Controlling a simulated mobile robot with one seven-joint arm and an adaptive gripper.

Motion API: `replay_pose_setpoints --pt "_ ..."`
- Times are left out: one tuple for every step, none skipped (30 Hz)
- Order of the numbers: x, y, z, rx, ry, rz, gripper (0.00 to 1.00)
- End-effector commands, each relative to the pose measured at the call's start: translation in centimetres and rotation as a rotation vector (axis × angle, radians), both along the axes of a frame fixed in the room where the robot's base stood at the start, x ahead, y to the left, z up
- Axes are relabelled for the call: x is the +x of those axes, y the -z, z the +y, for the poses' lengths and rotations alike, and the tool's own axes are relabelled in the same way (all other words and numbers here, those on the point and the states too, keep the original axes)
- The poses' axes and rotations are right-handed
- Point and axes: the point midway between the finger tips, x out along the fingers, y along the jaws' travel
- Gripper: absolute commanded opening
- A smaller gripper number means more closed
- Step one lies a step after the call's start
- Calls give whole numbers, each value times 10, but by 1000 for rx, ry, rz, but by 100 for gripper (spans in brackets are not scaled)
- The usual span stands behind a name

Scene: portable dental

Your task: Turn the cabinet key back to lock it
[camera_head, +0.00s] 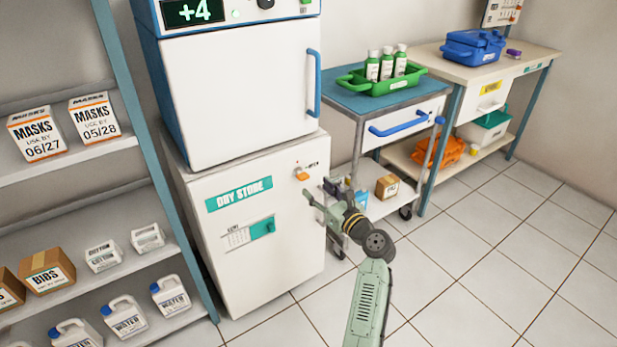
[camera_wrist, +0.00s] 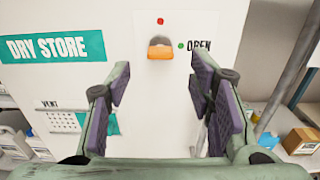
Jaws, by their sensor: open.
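The cabinet (camera_head: 263,267) is a white unit with a teal "DRY STORE" label. Its key (camera_head: 302,175) has an orange grip and sits in a lock near the upper right of the door. In the wrist view the key (camera_wrist: 161,48) shows in front, with its orange grip lying level, a red dot above it and a green dot beside "OPEN" to its right. My gripper (camera_head: 317,198) is in front of the door, below and to the right of the key. In the wrist view my gripper (camera_wrist: 161,85) is open and empty, its fingers to either side below the key, not touching it.
A white fridge (camera_head: 240,95) stands on the cabinet. A shelf rack (camera_head: 160,235) with boxes and jugs is at left. A trolley (camera_head: 345,100) with a green tray (camera_head: 415,70) stands close at right. The tiled floor (camera_head: 480,270) in front is clear.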

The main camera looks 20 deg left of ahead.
Motion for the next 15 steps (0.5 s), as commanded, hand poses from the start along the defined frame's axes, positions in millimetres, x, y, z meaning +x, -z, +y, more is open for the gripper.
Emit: replay_pose_setpoints --pt "6 -1 9 -1 -2 -1 48" --pt "10 -2 14 -1 -2 -2 48" --pt "15 -1 20 -1 -1 -1 48" --pt "18 -1 24 0 -2 -2 48" --pt "22 -1 29 -1 -3 -2 48" --pt "26 -1 34 -1 -2 -2 48" --pt "28 -1 38 -2 -1 -2 48" --pt "31 -1 41 -1 -1 -3 48" --pt "34 -1 44 -1 0 -3 48" --pt "36 -1 46 -1 0 -3 48" --pt "38 -1 49 -2 0 -4 48" --pt "40 -1 51 -2 0 -4 48" --pt "41 -1 53 -2 0 -3 48" --pt "42 -1 54 -2 0 -3 48" --pt "42 -1 55 -2 0 -3 48"
